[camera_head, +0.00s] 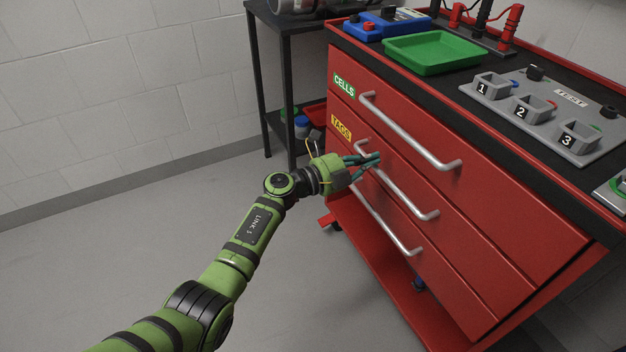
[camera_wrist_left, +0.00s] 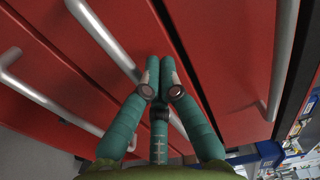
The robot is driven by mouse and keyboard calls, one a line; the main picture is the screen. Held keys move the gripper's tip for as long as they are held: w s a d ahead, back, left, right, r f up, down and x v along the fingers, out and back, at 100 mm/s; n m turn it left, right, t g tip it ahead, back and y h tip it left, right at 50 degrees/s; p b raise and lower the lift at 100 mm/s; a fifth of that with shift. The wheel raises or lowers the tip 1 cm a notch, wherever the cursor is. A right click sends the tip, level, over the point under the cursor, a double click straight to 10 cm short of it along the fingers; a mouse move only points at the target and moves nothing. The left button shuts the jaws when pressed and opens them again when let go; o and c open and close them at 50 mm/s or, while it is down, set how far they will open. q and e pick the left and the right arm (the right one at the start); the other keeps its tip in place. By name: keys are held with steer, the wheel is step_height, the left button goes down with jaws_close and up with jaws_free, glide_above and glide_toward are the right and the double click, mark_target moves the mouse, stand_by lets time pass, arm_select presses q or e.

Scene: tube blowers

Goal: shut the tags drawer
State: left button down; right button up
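The tags drawer (camera_head: 400,172) is the red middle drawer of the cabinet, with a yellow TAGS label (camera_head: 341,127). In the head view its front looks nearly in line with its neighbours; I cannot tell exactly how far out it stands. Its silver bar handle (camera_head: 405,195) also shows in the left wrist view (camera_wrist_left: 103,38). My left gripper (camera_head: 375,159) is at the drawer front, by the handle's far end. Its teal fingertips (camera_wrist_left: 160,72) are together, with nothing seen between them, and overlap the handle; contact is unclear. My right gripper is out of view.
The CELLS drawer (camera_head: 450,150) with its handle (camera_head: 410,133) is above, and a third drawer handle (camera_head: 385,222) is below. A green tray (camera_head: 434,50) and a grey numbered fixture (camera_head: 545,110) are on top. A dark side table (camera_head: 282,80) stands behind. The floor at left is clear.

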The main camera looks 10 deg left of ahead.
arm_select(q)
steer(key=p+v, duration=0.2)
steer(key=v, duration=0.9)
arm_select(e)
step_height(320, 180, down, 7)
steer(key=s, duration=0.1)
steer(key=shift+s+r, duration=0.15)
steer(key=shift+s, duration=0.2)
